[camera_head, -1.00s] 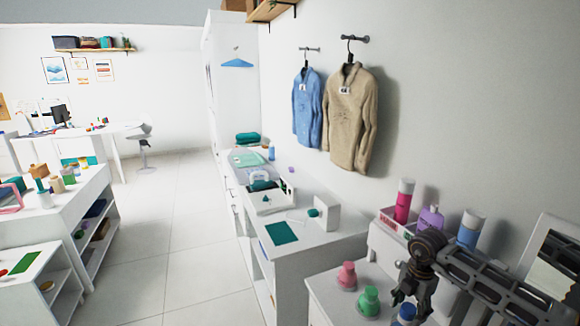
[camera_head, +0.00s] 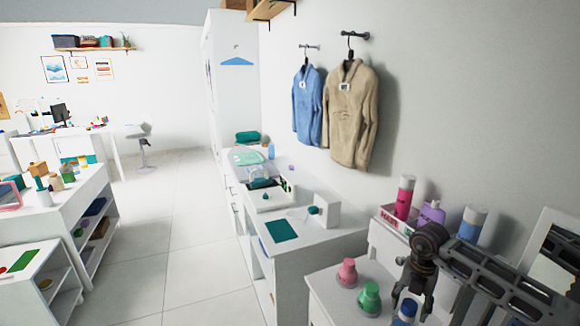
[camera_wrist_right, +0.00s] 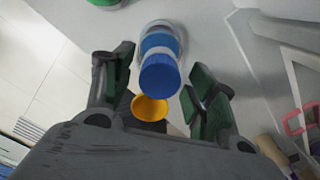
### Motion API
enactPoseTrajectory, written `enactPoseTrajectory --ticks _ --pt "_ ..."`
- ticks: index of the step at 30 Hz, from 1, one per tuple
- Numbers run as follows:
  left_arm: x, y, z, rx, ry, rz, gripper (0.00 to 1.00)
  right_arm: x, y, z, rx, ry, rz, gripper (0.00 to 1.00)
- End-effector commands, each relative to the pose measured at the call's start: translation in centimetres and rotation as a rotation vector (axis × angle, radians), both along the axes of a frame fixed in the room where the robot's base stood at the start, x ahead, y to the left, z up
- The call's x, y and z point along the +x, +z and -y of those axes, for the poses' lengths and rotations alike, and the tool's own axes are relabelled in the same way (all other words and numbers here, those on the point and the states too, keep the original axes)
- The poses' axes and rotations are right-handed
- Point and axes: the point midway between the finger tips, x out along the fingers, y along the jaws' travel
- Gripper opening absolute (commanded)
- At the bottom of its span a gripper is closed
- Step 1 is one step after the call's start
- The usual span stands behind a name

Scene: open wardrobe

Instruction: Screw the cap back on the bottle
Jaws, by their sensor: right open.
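My right gripper (camera_head: 414,290) points down over the front of the white cabinet at the lower right and is open. Below it is a small blue-topped bottle (camera_head: 405,311), partly hidden by the gripper. In the right wrist view the blue-topped bottle (camera_wrist_right: 160,72) lies between the spread green-padded fingers (camera_wrist_right: 158,98), with no clear contact. A round yellow piece (camera_wrist_right: 149,107) shows just below it in that view; I cannot tell whether it is a loose cap. A green bottle (camera_head: 369,299) and a pink bottle (camera_head: 347,272) stand in line to the left. My left gripper is out of view.
Behind my right arm, a tall pink bottle (camera_head: 404,198), a purple bottle (camera_head: 431,214) and a blue bottle with a pale top (camera_head: 472,223) stand against the wall. A framed panel (camera_head: 550,255) leans at the right. A white counter (camera_head: 325,240) lies to the left.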

Motion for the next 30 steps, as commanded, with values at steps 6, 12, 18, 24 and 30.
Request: enactPoseTrajectory --ticks 6,12,18,24,30 --pt "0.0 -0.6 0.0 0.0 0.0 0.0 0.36 0.0 -0.1 0.0 0.0 0.126 0.0 0.57" --pt "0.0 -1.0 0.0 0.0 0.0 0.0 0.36 0.0 -0.1 0.0 0.0 0.243 0.0 0.57" --pt "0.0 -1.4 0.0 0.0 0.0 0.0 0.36 0.0 -0.1 0.0 0.0 0.36 0.001 0.57" --pt "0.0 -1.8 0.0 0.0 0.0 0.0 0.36 0.0 -0.1 0.0 0.001 0.476 0.001 0.57" --pt "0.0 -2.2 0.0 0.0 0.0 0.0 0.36 0.0 -0.1 0.0 0.001 0.594 0.001 0.57"
